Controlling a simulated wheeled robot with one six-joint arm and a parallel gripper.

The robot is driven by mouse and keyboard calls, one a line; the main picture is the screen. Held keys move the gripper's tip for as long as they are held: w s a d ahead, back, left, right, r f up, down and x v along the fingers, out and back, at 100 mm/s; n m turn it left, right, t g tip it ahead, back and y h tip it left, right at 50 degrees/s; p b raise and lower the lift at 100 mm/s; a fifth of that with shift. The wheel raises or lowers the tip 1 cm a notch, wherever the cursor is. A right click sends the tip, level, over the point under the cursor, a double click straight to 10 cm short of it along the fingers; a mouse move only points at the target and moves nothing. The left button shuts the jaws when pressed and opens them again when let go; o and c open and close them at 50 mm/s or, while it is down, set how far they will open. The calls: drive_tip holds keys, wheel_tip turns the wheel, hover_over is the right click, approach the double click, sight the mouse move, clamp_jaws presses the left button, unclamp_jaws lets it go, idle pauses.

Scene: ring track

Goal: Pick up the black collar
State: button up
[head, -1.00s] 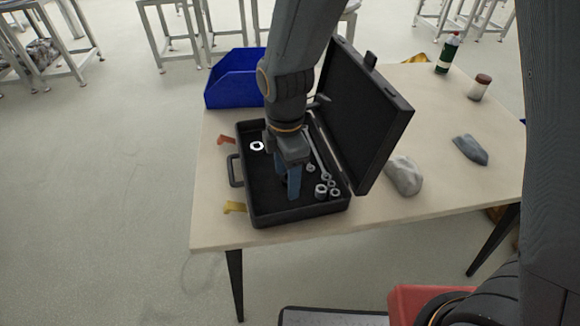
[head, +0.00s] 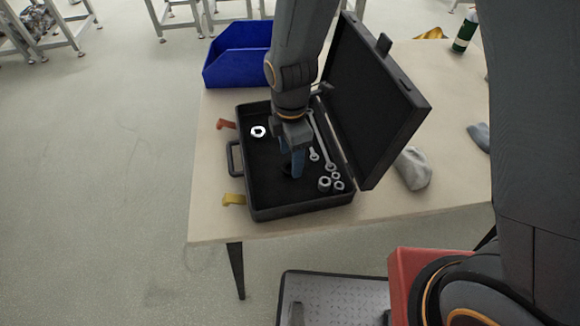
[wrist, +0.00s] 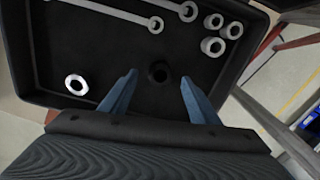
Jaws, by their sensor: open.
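The black collar (wrist: 159,72) lies on the dark floor of the open black case (head: 262,216). It shows in the wrist view as a dark ring, hard to tell from the case floor. My gripper (wrist: 158,92) is open, with its two blue fingers on either side of the collar in that picture. In the head view my gripper (head: 292,168) reaches down into the case, and the collar there is mostly hidden by the fingers. I cannot tell whether the fingers touch the collar.
A white nut (wrist: 76,84) lies to the left in the case. Wrenches (wrist: 110,12) and several metal rings (wrist: 213,46) lie along the far side. The raised lid (head: 375,105) stands close to the right of my arm. A blue bin (head: 236,55) sits behind the case.

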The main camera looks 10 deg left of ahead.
sight(290, 167)
drive_tip(key=shift+f+p, duration=0.35)
drive_tip(key=shift+f, duration=1.2)
drive_tip(key=c, duration=1.3)
drive_tip(key=shift+o, duration=0.2)
